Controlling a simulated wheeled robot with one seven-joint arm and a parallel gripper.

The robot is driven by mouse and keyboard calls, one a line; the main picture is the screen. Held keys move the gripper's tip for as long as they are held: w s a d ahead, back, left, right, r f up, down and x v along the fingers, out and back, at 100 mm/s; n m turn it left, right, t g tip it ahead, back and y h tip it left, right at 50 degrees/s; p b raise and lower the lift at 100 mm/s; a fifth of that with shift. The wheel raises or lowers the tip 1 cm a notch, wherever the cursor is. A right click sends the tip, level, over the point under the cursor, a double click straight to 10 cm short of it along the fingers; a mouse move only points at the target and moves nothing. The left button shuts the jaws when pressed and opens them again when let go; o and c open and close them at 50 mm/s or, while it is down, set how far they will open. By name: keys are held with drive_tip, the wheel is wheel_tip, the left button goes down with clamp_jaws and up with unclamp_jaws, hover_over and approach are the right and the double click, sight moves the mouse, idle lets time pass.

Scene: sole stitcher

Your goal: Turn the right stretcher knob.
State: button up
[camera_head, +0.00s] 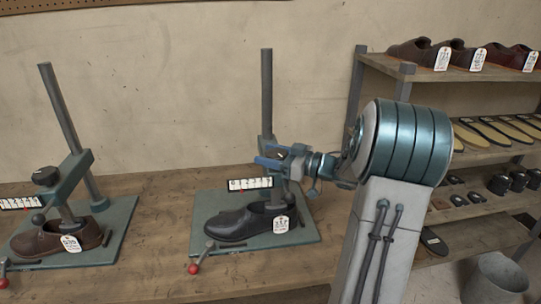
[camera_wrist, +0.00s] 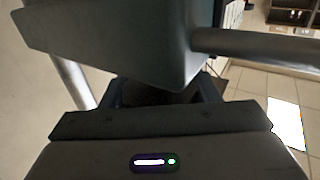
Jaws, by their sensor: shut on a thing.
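The right stretcher is a blue-grey stand with a grey post (camera_head: 267,95) on a green base plate (camera_head: 210,228). A black shoe (camera_head: 235,223) with a white tag sits on the plate under the stretcher. My gripper (camera_head: 274,157) reaches in from the right at the stretcher's arm, beside the post. It is shut on the right stretcher knob, which it mostly hides in the head view. In the wrist view the knob (camera_wrist: 150,94) is a dark shape between the fingers, just under the large blue-grey stretcher arm (camera_wrist: 120,45).
The left stretcher (camera_head: 62,180) holds a brown shoe (camera_head: 58,240) and has a dark knob (camera_head: 46,175). Red-tipped levers (camera_head: 193,268) lie at the plates' fronts. A shoe shelf (camera_head: 460,75) stands at the right, with a grey bucket (camera_head: 495,280) below. Bare bench (camera_head: 160,215) lies between the stretchers.

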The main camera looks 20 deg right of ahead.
drive_tip(key=m+t+h, duration=0.1)
drive_tip(key=m+h, duration=0.1)
drive_tip(key=m+t+h+b, duration=0.1)
drive_tip(key=t+h, duration=0.1)
drive_tip(key=h, duration=0.1)
drive_tip(key=shift+w+d+f+m, duration=0.1)
drive_tip(key=shift+d+m, duration=0.1)
drive_tip(key=shift+m, duration=0.2)
drive_tip(key=shift+d+m+t+h+b, duration=0.15)
drive_tip(key=shift+m+t+h+b, duration=0.3)
drive_tip(key=shift+m+h, duration=0.55)
drive_tip(key=shift+h, duration=0.4)
drive_tip(key=o, duration=1)
drive_tip(key=shift+d, duration=0.1)
drive_tip(key=v, duration=1.3)
drive_tip(key=shift+s, duration=0.35)
